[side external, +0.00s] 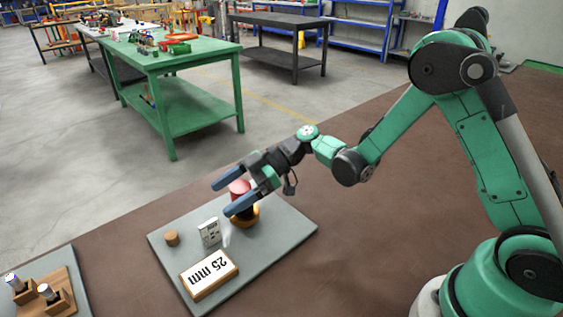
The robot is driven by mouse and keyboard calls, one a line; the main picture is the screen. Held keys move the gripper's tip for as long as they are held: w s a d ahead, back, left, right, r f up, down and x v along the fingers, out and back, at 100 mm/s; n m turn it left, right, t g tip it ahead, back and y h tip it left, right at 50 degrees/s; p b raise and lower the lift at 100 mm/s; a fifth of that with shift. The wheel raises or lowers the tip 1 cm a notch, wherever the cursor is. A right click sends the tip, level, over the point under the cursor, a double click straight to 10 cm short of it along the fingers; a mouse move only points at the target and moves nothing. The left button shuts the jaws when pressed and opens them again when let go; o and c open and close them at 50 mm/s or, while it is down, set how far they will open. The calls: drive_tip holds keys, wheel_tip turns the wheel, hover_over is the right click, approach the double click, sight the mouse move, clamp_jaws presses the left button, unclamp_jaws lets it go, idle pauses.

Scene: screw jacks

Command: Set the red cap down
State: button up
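Below, a screw jack with a yellow-orange base (248,219) stands on the grey board (275,246). The near finger hides part of the cap and jack, so I cannot tell whether the cap rests on the jack.
On the grey board are a wooden block marked "25 mm" (209,274), a small white upright piece (210,232) and a small brown cylinder (172,239). A wooden holder with metal pieces (42,295) lies at lower left. The board's right part is clear.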

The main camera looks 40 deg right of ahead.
sight(241, 186)
drive_tip(key=v, duration=0.4)
drive_tip(key=shift+d, duration=0.25)
drive_tip(key=shift+s+d+r, duration=0.15)
drive_tip(key=shift+d, duration=0.15)
drive_tip(key=shift+s+d+r, duration=0.1)
drive_tip(key=shift+d+r, duration=0.05)
drive_tip(key=shift+r, duration=0.05)
drive_tip(key=shift+s+r+m+h, duration=0.25)
drive_tip(key=shift+m+h, duration=0.35)
drive_tip(key=shift+m, duration=0.2)
drive_tip(key=s+d+r+m+t+h, duration=0.3)
drive_tip(key=s+d+m+h, duration=0.3)
drive_tip(key=s+m+h, duration=0.3)
drive_tip(key=m+h, duration=0.1)
drive_tip(key=m, duration=0.2)
drive_tip(key=shift+r+h, duration=0.3)
drive_tip(key=shift+h, duration=0.1)
drive_tip(key=shift+o, duration=0.5)
drive_tip(key=shift+s+d+r+m+t+h, duration=0.1)
drive_tip(key=shift+s+d+m+t+h, duration=0.35)
drive_tip(key=shift+m, duration=0.25)
